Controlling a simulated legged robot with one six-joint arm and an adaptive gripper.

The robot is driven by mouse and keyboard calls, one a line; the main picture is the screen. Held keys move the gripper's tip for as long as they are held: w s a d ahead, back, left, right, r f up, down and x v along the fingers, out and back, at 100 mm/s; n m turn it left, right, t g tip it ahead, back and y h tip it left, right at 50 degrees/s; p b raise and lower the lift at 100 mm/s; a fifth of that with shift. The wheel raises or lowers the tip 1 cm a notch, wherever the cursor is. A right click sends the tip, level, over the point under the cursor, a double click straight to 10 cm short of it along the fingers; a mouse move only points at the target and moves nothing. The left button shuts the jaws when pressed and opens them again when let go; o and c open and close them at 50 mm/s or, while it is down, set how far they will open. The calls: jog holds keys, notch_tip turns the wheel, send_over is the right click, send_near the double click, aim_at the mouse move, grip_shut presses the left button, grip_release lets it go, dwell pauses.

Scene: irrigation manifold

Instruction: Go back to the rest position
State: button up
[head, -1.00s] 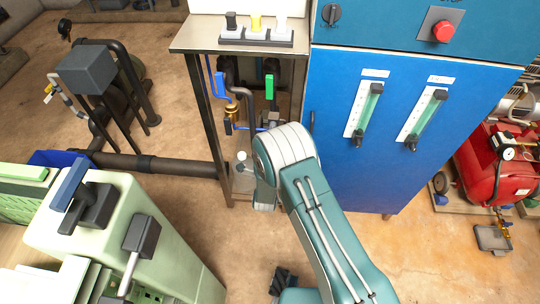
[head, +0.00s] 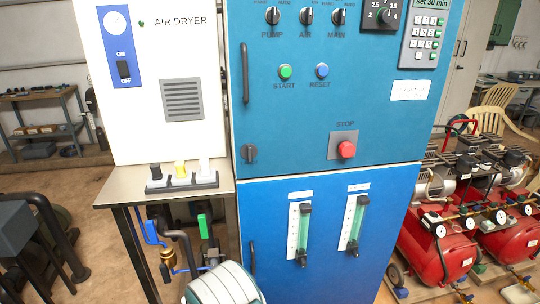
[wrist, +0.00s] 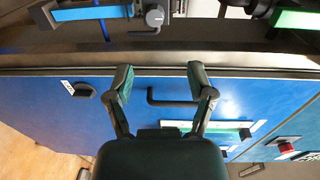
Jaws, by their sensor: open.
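My gripper (wrist: 160,85) is open and empty in the wrist view, its two dark fingers spread apart in front of the blue cabinet (wrist: 40,105). A black bar handle (wrist: 170,101) on the cabinet shows between the fingers; I cannot tell whether they touch it. In the head view, only a rounded white-and-teal part of my arm (head: 222,285) shows at the bottom edge, in front of the cabinet's lower left. My gripper is hidden from the head view.
The cabinet (head: 330,215) carries two flow meters and a red stop button (head: 346,149). A metal table (head: 110,190) with an air dryer stands left. Blue and green valve handles (head: 203,227) sit below it. Red compressors (head: 435,245) stand right.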

jog(key=w+d+r+n+g, duration=0.1)
jog(key=d+r+n+g, duration=0.1)
jog(key=d+r, duration=0.45)
jog(key=w+d+r+n+g, duration=0.1)
jog(key=d+r+n+g, duration=0.15)
jog(key=r, duration=0.75)
jog(key=d+r+n+g, duration=0.1)
jog(key=d+r+n, duration=0.2)
jog(key=d+r, duration=0.35)
jog(key=s+d+r+n+g+h, duration=0.2)
jog(key=s+d+r+n+g, duration=0.15)
jog(key=s+d+r, duration=0.75)
jog(key=s+d+n+g+h, duration=0.1)
jog(key=s+d, duration=0.3)
jog(key=s, duration=0.4)
jog(key=s+d+n+g+h, duration=0.1)
jog(key=s+d+n, duration=0.2)
jog(key=s, duration=0.6)
jog(key=shift+s+d+f, duration=0.15)
jog(key=shift+s+d, duration=0.05)
jog(key=shift+d, duration=0.3)
